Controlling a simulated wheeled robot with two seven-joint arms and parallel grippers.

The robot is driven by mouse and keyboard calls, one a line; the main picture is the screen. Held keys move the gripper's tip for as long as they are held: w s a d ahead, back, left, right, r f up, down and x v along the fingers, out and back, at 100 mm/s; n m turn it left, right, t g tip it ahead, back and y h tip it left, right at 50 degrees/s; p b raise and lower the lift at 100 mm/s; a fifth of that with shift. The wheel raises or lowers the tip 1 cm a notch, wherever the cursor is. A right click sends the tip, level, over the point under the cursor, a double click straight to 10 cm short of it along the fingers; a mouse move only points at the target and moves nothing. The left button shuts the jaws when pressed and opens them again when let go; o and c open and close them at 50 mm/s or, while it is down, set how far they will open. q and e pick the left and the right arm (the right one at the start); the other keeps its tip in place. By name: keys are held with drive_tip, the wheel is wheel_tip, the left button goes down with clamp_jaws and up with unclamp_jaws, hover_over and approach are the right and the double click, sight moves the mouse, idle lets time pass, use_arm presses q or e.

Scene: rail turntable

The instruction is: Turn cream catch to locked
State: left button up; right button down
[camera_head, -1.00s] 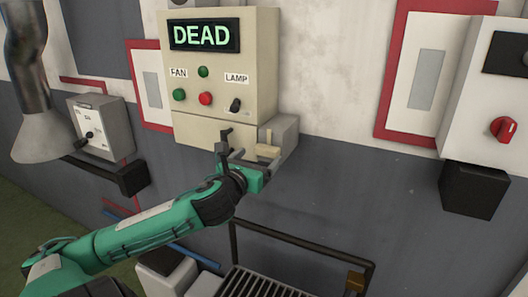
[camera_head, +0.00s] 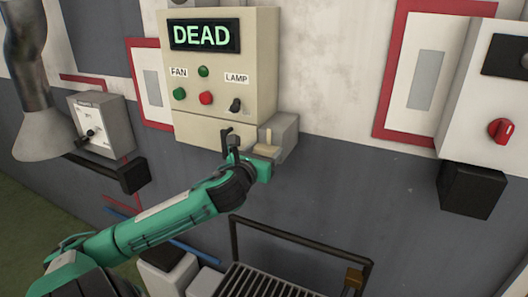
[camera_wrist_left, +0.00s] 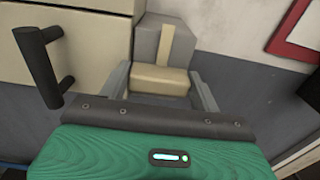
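The cream catch (camera_head: 268,138) is on a grey block (camera_head: 284,135) at the lower right side of the cream cabinet (camera_head: 222,60). In the left wrist view the catch (camera_wrist_left: 158,80) shows a wide cream block with a narrow upright strip above it. My left gripper (camera_head: 258,157) is at the catch. In the left wrist view its two grey fingers (camera_wrist_left: 160,92) stand apart, one on each side of the cream block; I cannot tell whether they touch it. The right gripper is out of view.
A dark bar handle (camera_wrist_left: 45,68) sticks out from the cabinet front, left of the gripper. The cabinet's display (camera_head: 204,36) reads DEAD. A dark railing (camera_head: 300,240) and a slatted grille (camera_head: 265,282) lie below.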

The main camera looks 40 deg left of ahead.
use_arm(q)
drive_tip(key=shift+c, duration=0.3)
drive_tip(key=shift+n, duration=0.6)
drive_tip(key=n+p, duration=0.2)
drive_tip(key=n, duration=0.4)
drive_tip(key=shift+a+n, duration=0.15)
drive_tip(key=shift+n, duration=0.25)
drive_tip(key=n+p, duration=0.1)
drive_tip(key=n, duration=0.3)
drive_tip(key=shift+f+n, duration=0.1)
drive_tip(key=shift+n, duration=0.2)
drive_tip(key=n, duration=0.3)
drive_tip(key=shift+a+f+n+p, duration=0.1)
drive_tip(key=shift+n+p, duration=0.3)
drive_tip(key=shift+n, duration=0.6)
drive_tip(key=shift+f+n, duration=0.1)
drive_tip(key=shift+n, duration=0.2)
